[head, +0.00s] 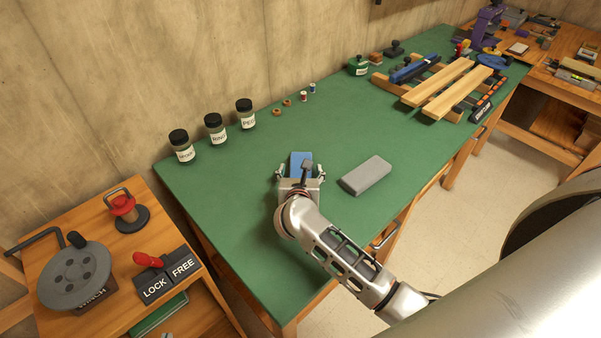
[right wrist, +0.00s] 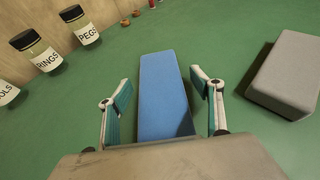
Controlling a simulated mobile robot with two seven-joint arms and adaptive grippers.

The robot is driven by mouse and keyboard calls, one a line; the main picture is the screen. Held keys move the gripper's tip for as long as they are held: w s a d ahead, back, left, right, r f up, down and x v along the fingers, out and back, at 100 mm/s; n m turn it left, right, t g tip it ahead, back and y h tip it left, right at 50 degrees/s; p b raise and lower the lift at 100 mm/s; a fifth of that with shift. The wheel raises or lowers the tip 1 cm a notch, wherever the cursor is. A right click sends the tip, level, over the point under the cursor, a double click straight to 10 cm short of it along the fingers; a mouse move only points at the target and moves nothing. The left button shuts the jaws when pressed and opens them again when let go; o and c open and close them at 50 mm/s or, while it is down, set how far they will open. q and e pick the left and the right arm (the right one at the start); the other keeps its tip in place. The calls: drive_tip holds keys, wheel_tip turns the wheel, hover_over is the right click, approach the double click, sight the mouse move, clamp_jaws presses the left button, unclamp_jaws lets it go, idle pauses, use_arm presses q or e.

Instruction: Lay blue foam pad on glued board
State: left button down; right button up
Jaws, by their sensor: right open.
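The blue foam pad (head: 301,158) lies on the green bench top, partly hidden by my gripper in the head view. In the right wrist view the pad (right wrist: 165,85) runs lengthwise between the fingers. My right gripper (head: 301,172) is open, with one finger on each side of the pad's near end and green gaps between; it also shows in the right wrist view (right wrist: 162,100). Two pale wooden boards (head: 437,82) lie on a wooden clamp rack at the far right end; I cannot tell whether either carries glue. My left gripper is not in view.
A grey block (head: 366,175) lies right of the pad. Several labelled jars (head: 214,128) stand along the wall, with small rings and spools beyond. A side table with a winch (head: 75,275) and LOCK/FREE pedals is at left. Mid-bench is clear.

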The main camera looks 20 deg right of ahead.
sight(301, 171)
drive_tip(key=c, duration=1.1)
drive_tip(key=shift+r, duration=0.1)
wheel_tip(301, 171, up, 20)
drive_tip(key=p, duration=0.2)
drive_tip(key=shift+m+h, duration=0.3)
drive_tip(key=s, duration=0.5)
drive_tip(key=s+a, duration=0.1)
drive_tip(key=s, duration=0.4)
drive_tip(key=s+a, duration=0.1)
drive_tip(key=s, duration=0.5)
drive_tip(key=shift+w, duration=0.1)
